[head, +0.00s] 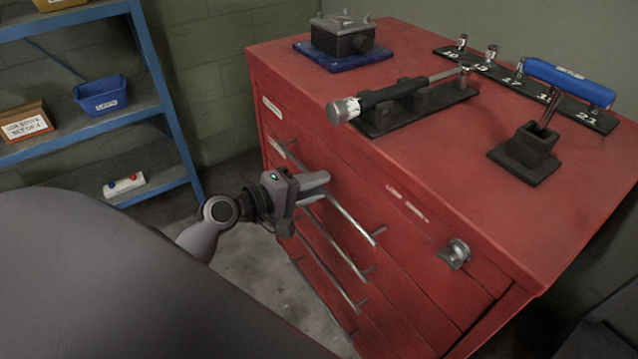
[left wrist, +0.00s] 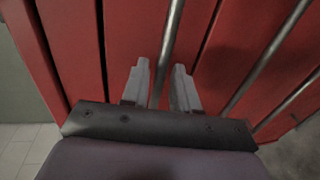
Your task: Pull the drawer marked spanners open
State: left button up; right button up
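The red tool cabinet (head: 440,290) has several drawers with long metal bar handles. Its small white labels (head: 278,148) are too small to read, so I cannot tell which drawer is marked spanners. The drawers in view look closed. My right gripper is not in view.
A blue shelf (head: 160,100) stands left. Floor between is clear.

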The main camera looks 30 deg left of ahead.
pick_arm(q)
jog(key=shift+w+d+f, duration=0.1)
jog(key=shift+w+d, duration=0.1)
jog(key=shift+w, duration=0.3)
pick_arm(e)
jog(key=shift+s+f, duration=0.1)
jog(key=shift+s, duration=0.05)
pick_arm(q)
grip_shut()
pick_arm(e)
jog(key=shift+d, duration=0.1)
